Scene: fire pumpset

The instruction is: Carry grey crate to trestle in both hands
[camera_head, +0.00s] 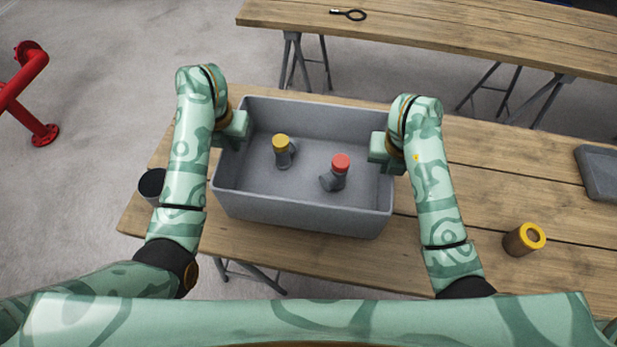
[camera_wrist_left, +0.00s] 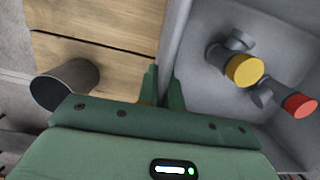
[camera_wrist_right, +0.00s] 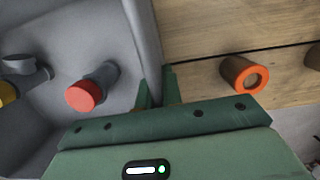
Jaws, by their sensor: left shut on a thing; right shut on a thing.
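The grey crate (camera_head: 305,213) is an open box over the near wooden trestle table (camera_head: 480,165); I cannot tell whether it touches the top. Inside stand a grey fitting with a yellow cap (camera_head: 282,145) and one with a red cap (camera_head: 340,165). My left gripper (camera_head: 240,128) is shut on the crate's left wall, and the left wrist view (camera_wrist_left: 163,90) shows the wall between its fingers. My right gripper (camera_head: 382,148) is shut on the right wall, which also shows between its fingers in the right wrist view (camera_wrist_right: 157,90).
A second trestle table (camera_head: 450,30) stands behind, with a black ring-ended tool (camera_head: 348,14). On the near table are a dark cylinder (camera_head: 152,184) at left, a yellow-rimmed cylinder (camera_head: 524,239), an orange-rimmed cylinder (camera_wrist_right: 243,75) and a grey tray (camera_head: 598,172) at right. Red pipework (camera_head: 30,85) stands far left.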

